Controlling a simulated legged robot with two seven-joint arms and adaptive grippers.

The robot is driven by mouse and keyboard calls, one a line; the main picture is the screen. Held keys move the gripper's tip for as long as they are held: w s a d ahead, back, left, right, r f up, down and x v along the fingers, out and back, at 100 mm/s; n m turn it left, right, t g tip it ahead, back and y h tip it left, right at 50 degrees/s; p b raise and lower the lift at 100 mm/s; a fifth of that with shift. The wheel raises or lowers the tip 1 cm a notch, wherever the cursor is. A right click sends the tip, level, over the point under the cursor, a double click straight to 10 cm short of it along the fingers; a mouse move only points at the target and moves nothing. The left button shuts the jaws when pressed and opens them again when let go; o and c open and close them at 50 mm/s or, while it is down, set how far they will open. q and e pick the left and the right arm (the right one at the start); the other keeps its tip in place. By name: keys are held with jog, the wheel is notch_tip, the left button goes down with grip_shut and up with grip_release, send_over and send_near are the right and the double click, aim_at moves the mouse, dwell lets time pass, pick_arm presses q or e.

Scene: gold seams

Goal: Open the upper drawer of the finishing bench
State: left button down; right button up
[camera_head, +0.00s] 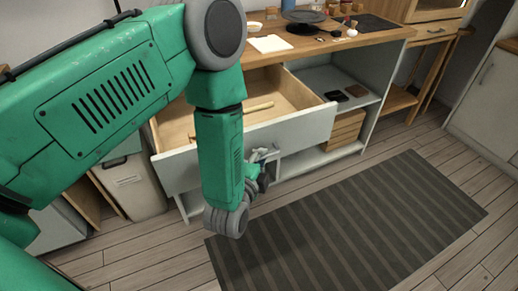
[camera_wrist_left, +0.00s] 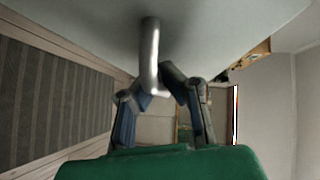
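The upper drawer (camera_head: 309,128) of the finishing bench (camera_head: 352,50) is pulled well out, its pale wooden inside showing in the head view. My left gripper (camera_head: 262,163) is at the drawer front, partly hidden behind my green forearm. In the left wrist view, the grey drawer handle (camera_wrist_left: 149,48) runs down between the fingertips of my left gripper (camera_wrist_left: 158,84). The fingers are drawn together around the handle's end and look shut on it. My right gripper is in neither view.
A wooden rod (camera_head: 258,107) lies in the drawer. The bench top holds a dark turntable (camera_head: 303,20), a white sheet (camera_head: 270,43) and small items. Open shelves (camera_head: 340,85) are to the right. A striped mat (camera_head: 350,225) covers the floor in front.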

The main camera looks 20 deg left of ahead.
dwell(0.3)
pick_arm(q)
jog(key=c, duration=1.6)
grip_release()
jog(key=shift+c, duration=0.2)
jog(key=s+d+r, duration=0.1)
jog(key=s, duration=1.1)
jog(key=shift+r, duration=0.3)
jog(key=s+a+f+n+g, duration=0.3)
jog(key=f+n+g, duration=0.1)
jog(key=f, duration=0.2)
jog(key=s+a+f+n+g, duration=0.2)
jog(key=s+f+n+g, duration=0.1)
jog(key=f+n+g, duration=0.15)
jog(key=s+a+f+n+g, duration=0.1)
jog(key=s+f+n+g, duration=0.1)
jog(key=s, duration=0.4)
jog(key=s+a+f+n+g+h, duration=0.1)
jog(key=s+a+f+n+g, duration=0.1)
jog(key=s+n+g, duration=0.2)
jog(key=s+g, duration=0.1)
jog(key=s, duration=0.1)
jog(key=shift+s+a+f, duration=0.3)
jog(key=shift+s+f, duration=0.1)
